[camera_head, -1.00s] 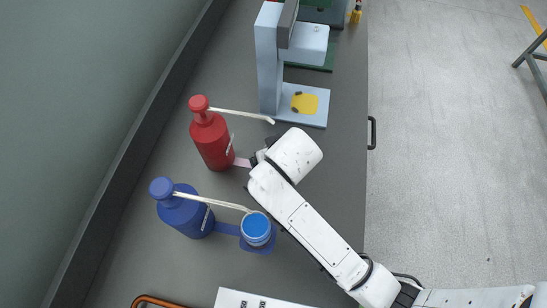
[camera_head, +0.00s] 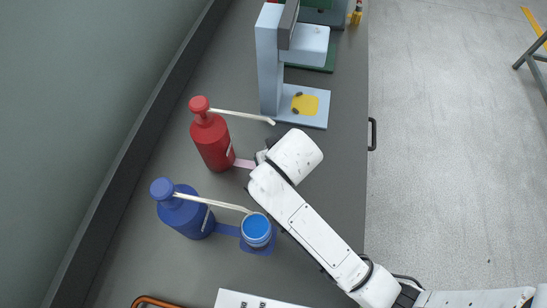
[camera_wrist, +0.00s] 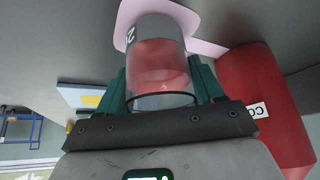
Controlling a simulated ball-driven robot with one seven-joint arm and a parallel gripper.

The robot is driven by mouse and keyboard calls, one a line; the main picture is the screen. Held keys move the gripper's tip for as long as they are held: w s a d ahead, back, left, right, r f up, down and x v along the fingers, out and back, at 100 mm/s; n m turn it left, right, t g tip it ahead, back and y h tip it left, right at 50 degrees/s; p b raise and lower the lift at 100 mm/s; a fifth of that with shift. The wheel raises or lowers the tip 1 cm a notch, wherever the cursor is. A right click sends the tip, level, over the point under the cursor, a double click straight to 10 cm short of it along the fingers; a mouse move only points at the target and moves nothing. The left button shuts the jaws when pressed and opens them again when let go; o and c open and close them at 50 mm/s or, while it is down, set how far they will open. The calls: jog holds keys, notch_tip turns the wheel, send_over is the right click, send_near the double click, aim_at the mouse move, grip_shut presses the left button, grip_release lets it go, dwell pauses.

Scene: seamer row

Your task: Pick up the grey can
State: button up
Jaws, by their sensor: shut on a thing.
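The grey can (camera_wrist: 157,28) is in the wrist view, upside down in the picture, with a dark number on its side and a pinkish red inside. My gripper (camera_wrist: 161,82) has a green finger on each side of it and is shut on it. The can's far end is by a pink pad (camera_wrist: 205,46); I cannot tell whether it touches the pad. In the head view my arm hides the can and the fingers, and only a strip of pink pad (camera_head: 244,163) shows.
A red pump bottle (camera_head: 213,142) stands close left of my gripper. A blue pump bottle (camera_head: 186,212) stands nearer, beside a blue-topped can (camera_head: 257,229) on a blue pad. A light blue machine (camera_head: 268,65) stands behind. Bare counter (camera_head: 345,165) lies to the right.

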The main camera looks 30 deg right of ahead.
jog(key=shift+r, duration=0.2)
jog(key=shift+r, duration=0.3)
notch_tip(320, 180, up, 2)
jog(key=shift+w, duration=0.1)
jog(key=s+d+r+p, duration=0.3)
jog(key=s+r+p, duration=0.2)
jog(key=s+r, duration=0.5)
jog(key=s, duration=0.3)
jog(key=shift+s+p, duration=0.3)
jog(key=shift+s, duration=0.05)
jog(key=shift+s, duration=0.1)
